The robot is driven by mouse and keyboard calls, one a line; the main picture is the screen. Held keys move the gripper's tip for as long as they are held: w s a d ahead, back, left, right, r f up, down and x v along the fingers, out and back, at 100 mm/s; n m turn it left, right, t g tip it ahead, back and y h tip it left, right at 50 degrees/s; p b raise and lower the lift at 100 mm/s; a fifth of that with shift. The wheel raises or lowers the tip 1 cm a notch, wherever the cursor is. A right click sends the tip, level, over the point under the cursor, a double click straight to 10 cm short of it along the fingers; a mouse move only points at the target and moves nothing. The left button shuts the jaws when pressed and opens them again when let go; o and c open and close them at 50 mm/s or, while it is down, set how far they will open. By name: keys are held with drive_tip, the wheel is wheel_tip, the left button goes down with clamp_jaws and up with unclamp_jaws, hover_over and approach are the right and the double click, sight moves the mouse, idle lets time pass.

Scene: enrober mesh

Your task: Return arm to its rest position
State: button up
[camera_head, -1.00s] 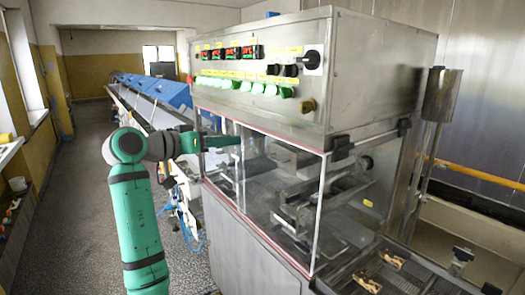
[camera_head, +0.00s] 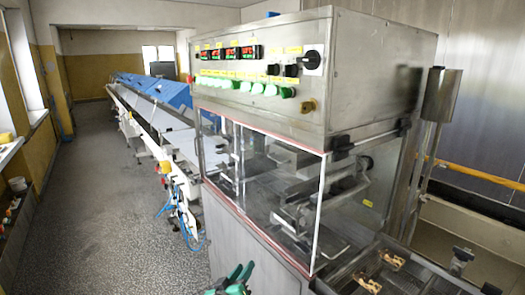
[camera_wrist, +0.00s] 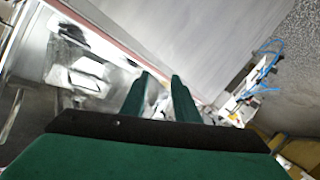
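My gripper (camera_head: 241,272) shows at the bottom edge of the head view, low in front of the steel machine. Its two green fingers stand apart with a gap between them in the wrist view (camera_wrist: 161,85). I see nothing held between them. The rest of my arm is out of the head view. The wrist view is tilted, with the machine's grey side panel beyond the fingers.
The enrober machine (camera_head: 270,70) has a steel control box above a clear-walled case (camera_head: 270,180). A mesh belt (camera_head: 425,272) with a few brown pieces is at the lower right. A long conveyor with blue covers (camera_head: 175,95) runs back. The speckled floor (camera_head: 110,220) at left is clear.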

drive_tip(key=s+d+f+n+y, duration=0.1)
drive_tip(key=s+d+f+y, duration=0.1)
drive_tip(key=s+f, duration=0.9)
drive_tip(key=s+d+f+y, duration=0.25)
drive_tip(key=s+f, duration=0.55)
drive_tip(key=s, duration=0.7)
drive_tip(key=s+r+m, duration=0.1)
drive_tip(key=s+r, duration=0.2)
drive_tip(key=s, duration=0.6)
drive_tip(key=s+d+r+m, duration=0.1)
drive_tip(key=s+r, duration=0.2)
drive_tip(key=s, duration=0.7)
drive_tip(key=s+d+r+m, duration=0.1)
drive_tip(key=s+r, duration=0.3)
drive_tip(key=s, duration=0.6)
drive_tip(key=shift+y, duration=0.35)
